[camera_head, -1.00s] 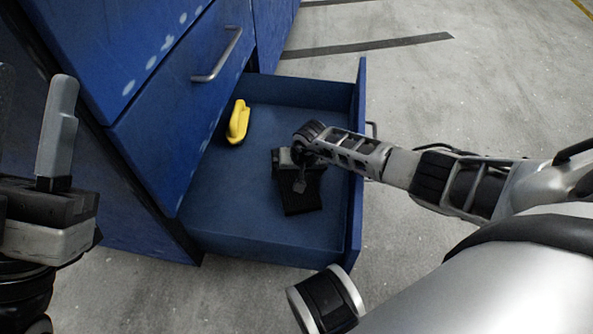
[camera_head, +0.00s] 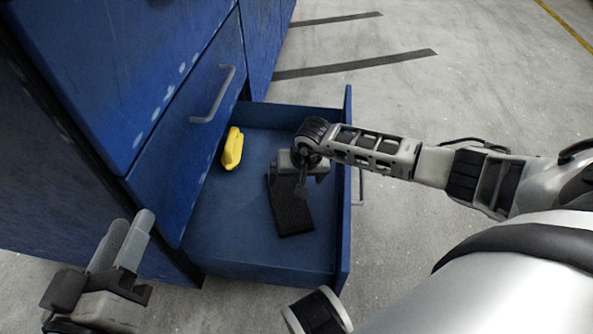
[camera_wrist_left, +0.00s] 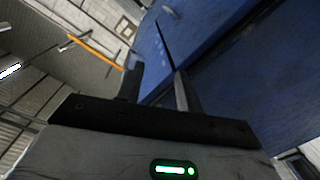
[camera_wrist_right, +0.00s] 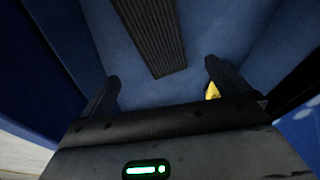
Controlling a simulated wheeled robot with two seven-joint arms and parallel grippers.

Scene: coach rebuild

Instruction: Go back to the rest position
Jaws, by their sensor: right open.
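My right gripper (camera_head: 300,165) is over the open blue drawer (camera_head: 265,270), with its arm reaching in from the right. In the right wrist view its two fingers (camera_wrist_right: 161,75) are spread apart with nothing between them. A black ribbed strip (camera_head: 291,210) lies on the drawer floor below it; it also shows beyond the fingers in the right wrist view (camera_wrist_right: 150,32). My left gripper (camera_head: 132,222) is at the lower left, outside the drawer and in front of the cabinet. Its fingers stand apart and empty in the left wrist view (camera_wrist_left: 157,72).
A yellow object (camera_head: 232,149) lies in the drawer's far left part. The blue cabinet (camera_head: 120,80) with a metal handle (camera_head: 213,100) rises on the left. The drawer front (camera_head: 346,190) stands just under my right arm. Concrete floor (camera_head: 440,90) to the right is clear.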

